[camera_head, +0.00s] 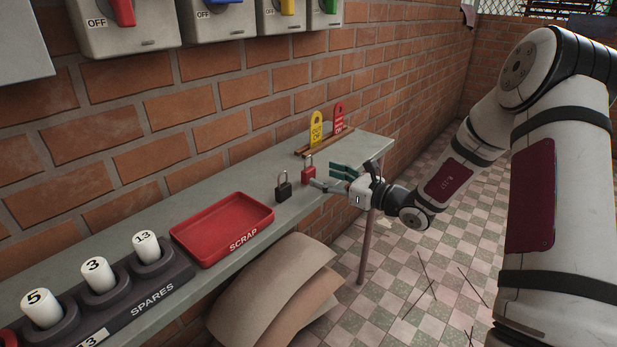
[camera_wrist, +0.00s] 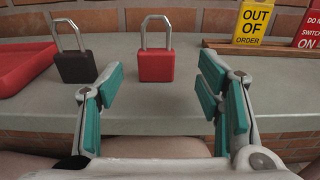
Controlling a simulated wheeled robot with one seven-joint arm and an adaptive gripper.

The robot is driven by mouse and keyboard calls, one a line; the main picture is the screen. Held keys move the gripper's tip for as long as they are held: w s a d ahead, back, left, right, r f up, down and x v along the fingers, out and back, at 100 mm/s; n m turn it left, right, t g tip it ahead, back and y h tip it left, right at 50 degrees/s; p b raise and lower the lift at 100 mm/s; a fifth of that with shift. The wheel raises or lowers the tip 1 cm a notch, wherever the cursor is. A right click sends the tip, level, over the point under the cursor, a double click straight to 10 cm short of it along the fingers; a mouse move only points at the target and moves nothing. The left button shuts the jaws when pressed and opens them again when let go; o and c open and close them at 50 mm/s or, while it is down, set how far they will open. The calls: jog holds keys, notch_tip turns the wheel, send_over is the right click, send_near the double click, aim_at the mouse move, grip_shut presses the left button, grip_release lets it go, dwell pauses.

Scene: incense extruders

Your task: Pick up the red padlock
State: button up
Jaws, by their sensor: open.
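The red padlock (camera_head: 308,175) stands upright on the grey shelf, its metal shackle up. In the wrist view the red padlock (camera_wrist: 156,66) is ahead of my gripper, between the lines of the two fingers and a little beyond their tips. My gripper (camera_head: 333,178) is at the shelf's front edge, to the right of the padlock. In the wrist view my gripper (camera_wrist: 163,80) has its teal-padded fingers wide apart with nothing between them. A black padlock (camera_head: 283,187) stands left of the red one; it also shows in the wrist view (camera_wrist: 76,66).
A red SCRAP tray (camera_head: 215,258) lies left of the padlocks on the grey shelf (camera_head: 340,152). A yellow tag (camera_head: 316,130) and a red tag (camera_head: 339,120) stand in a wooden holder behind, near the brick wall. A SPARES rack (camera_head: 160,284) with white cylinders is at the left.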

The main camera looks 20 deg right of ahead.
aim_at(309, 169)
jog(key=shift+b+x, duration=0.85)
jog(key=shift+x, duration=2.3)
jog(key=shift+s+a, duration=0.15)
jog(key=shift+a, duration=0.05)
grip_shut()
jog(key=shift+r, duration=0.55)
notch_tip(309, 169, up, 3)
jog(key=shift+s+d+f+p, duration=0.1)
jog(key=shift+s+d+p, duration=0.1)
jog(key=shift+p, duration=0.65)
jog(key=s+d+r+p, duration=0.1)
jog(key=s+d, duration=0.3)
jog(key=s, duration=1.1)
jog(key=shift+d+p, duration=0.3)
jog(key=shift+p, duration=0.5)
